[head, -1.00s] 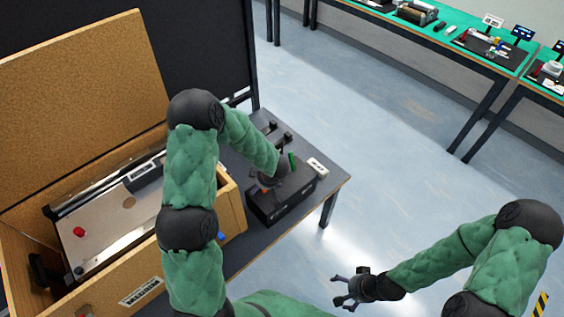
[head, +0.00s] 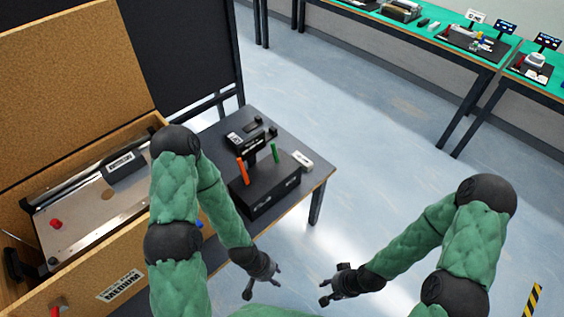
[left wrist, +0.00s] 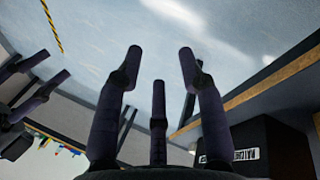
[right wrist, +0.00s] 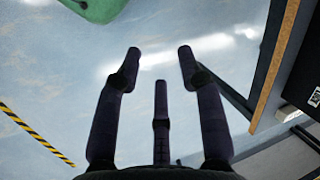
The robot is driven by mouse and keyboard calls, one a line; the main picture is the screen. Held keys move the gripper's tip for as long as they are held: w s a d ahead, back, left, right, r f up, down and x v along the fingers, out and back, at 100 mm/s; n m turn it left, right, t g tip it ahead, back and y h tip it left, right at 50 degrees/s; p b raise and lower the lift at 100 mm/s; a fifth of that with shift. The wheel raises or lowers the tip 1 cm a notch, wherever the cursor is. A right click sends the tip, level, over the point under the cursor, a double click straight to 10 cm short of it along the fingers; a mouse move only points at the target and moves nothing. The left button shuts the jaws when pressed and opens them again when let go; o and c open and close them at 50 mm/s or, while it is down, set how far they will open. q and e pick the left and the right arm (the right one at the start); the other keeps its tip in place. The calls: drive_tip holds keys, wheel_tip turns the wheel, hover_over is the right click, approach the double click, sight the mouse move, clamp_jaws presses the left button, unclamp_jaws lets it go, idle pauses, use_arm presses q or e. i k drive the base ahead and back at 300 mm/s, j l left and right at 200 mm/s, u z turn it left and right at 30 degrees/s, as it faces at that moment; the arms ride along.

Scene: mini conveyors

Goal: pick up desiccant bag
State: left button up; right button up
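No thing in view can be surely told as the desiccant bag. A small white object with dark marks (head: 302,160) lies on the dark table (head: 317,178), at its right side behind a black box; I cannot tell whether it is the bag. My left gripper (head: 262,288) is open and empty, off the front edge of the table. Its spread fingers show in the left wrist view (left wrist: 161,55). My right gripper (head: 326,287) is open and empty over the floor, right of the left one. Its spread fingers show in the right wrist view (right wrist: 160,55).
The black box (head: 265,197) holds an upright orange stick (head: 241,171) and green stick (head: 275,152). An open wooden crate (head: 85,272) with a metal device (head: 95,215) stands left. Green-topped benches (head: 440,42) stand far back. The floor right of the table is clear.

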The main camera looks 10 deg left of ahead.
sight(308, 164)
drive_tip(key=i+l+u, duration=0.1)
drive_tip(key=u, duration=0.3)
drive_tip(key=i+l+u, duration=0.1)
drive_tip(key=l+u, duration=0.5)
drive_tip(key=u, duration=0.15)
drive_tip(key=i+l+u, duration=0.1)
drive_tip(key=l+u, duration=0.3)
drive_tip(key=i+l+u, duration=0.1)
drive_tip(key=l, duration=0.55)
drive_tip(key=i+l+u, duration=0.15)
drive_tip(key=l, duration=0.55)
drive_tip(key=i, duration=0.15)
